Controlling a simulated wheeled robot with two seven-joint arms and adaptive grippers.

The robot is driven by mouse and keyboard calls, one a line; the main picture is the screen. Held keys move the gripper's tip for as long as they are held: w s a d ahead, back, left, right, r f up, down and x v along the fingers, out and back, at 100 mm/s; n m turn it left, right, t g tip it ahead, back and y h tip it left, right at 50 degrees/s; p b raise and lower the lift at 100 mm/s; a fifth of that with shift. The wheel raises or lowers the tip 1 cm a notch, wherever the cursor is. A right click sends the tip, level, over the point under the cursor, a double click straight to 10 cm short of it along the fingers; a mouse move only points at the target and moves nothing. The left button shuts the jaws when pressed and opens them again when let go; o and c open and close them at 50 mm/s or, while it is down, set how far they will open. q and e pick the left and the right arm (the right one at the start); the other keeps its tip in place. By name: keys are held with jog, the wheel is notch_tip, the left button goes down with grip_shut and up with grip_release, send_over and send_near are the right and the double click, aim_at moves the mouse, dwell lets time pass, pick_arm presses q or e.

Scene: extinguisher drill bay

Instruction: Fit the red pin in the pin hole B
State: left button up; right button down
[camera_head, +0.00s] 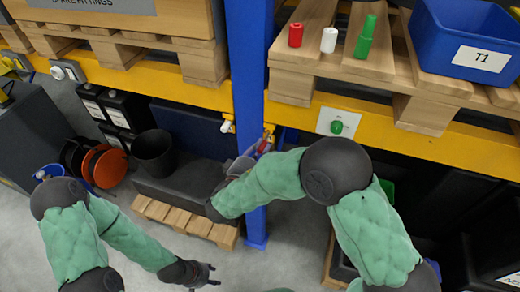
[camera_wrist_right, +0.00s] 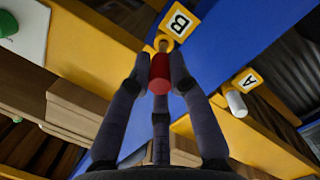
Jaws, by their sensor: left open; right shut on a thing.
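My right gripper (camera_head: 254,150) is shut on the red pin (camera_wrist_right: 159,75), whose red body shows between the fingers (camera_wrist_right: 160,85) in the right wrist view. A tan tip (camera_wrist_right: 163,46) shows at its far end, at the yellow tab under label B (camera_wrist_right: 178,22). I cannot tell whether the tip is inside pin hole B or only against it. In the head view the red pin (camera_head: 264,145) is partly hidden by the gripper, just below the yellow tab (camera_head: 269,129) beside the blue post. My left gripper (camera_head: 203,273) is open and empty, low over the floor.
A white pin (camera_wrist_right: 236,104) sits at tab A (camera_wrist_right: 248,79). The blue post (camera_head: 244,80) and yellow beam (camera_head: 445,125) are close to my right arm. Red (camera_head: 295,35), white (camera_head: 329,40) and green (camera_head: 366,38) pieces and a blue bin (camera_head: 430,42) stand on the pallet above.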

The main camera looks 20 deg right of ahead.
aim_at(264, 142)
jog(key=shift+t+b, duration=0.3)
jog(key=shift+b, duration=0.4)
dwell(0.9)
jog(key=shift+b, duration=0.6)
dwell(0.4)
jog(key=shift+b+x, duration=0.65)
jog(key=shift+x, duration=0.25)
dwell(0.9)
jog(key=shift+a+n+b, duration=0.1)
jog(key=shift+n+b, duration=0.2)
jog(key=shift+b, duration=0.3)
dwell(0.6)
jog(key=shift+b+x, duration=0.9)
jog(key=shift+x, duration=0.2)
dwell(1.3)
